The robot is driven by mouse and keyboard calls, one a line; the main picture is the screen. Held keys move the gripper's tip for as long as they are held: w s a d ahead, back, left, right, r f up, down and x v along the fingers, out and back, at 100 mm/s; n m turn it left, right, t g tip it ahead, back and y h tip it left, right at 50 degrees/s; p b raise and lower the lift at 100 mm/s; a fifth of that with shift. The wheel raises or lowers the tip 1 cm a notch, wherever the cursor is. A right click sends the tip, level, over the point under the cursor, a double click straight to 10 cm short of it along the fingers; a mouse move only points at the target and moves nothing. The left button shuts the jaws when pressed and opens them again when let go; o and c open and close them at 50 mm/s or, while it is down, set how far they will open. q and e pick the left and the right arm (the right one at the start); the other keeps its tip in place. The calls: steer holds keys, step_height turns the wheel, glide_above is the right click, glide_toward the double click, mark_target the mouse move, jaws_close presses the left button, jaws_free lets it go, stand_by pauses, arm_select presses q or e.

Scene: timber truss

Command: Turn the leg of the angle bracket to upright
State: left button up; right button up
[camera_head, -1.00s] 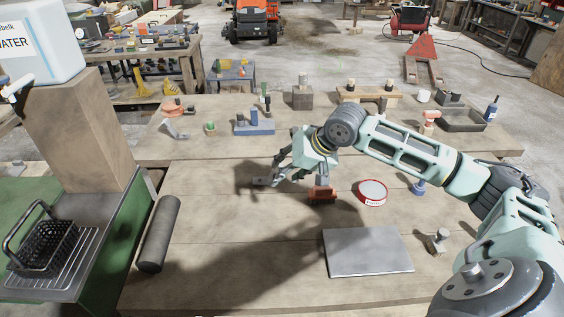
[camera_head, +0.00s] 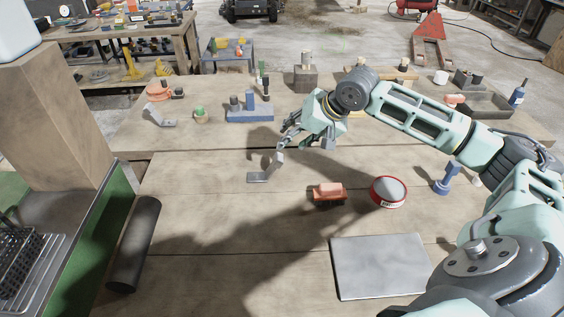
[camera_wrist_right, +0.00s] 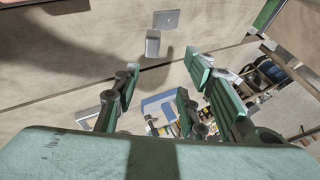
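The grey metal angle bracket stands on the wooden bench, left of centre in the head view. Its flat plate (camera_head: 258,177) lies on the wood, and its leg (camera_head: 278,160) sticks up from the right end, roughly upright; its exact angle is hard to tell. The wrist view shows the plate (camera_wrist_right: 166,20) and the leg (camera_wrist_right: 152,43) beyond the fingers. My right gripper (camera_head: 296,135) is just above and behind the leg. My left gripper is not in view.
An orange-topped block (camera_head: 328,192) and a red-rimmed round tin (camera_head: 388,191) sit right of the bracket. A metal sheet (camera_head: 382,267) lies in front, a dark roll (camera_head: 133,243) at left. A blue block fixture (camera_head: 249,109) stands behind. The wood left of the bracket is clear.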

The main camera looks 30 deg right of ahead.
mark_target(280, 158)
steer(key=x, duration=0.6)
steer(key=s+f+x, duration=0.1)
steer(key=x, duration=0.2)
steer(key=shift+d+b, duration=0.25)
steer(key=shift+b, duration=0.15)
steer(key=shift+w+f, duration=0.3)
steer(key=shift+f, duration=0.15)
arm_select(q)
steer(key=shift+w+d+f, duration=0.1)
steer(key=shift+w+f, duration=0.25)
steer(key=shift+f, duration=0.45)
arm_select(e)
steer(key=shift+a, duration=0.1)
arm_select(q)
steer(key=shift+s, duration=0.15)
arm_select(e)
jaws_close()
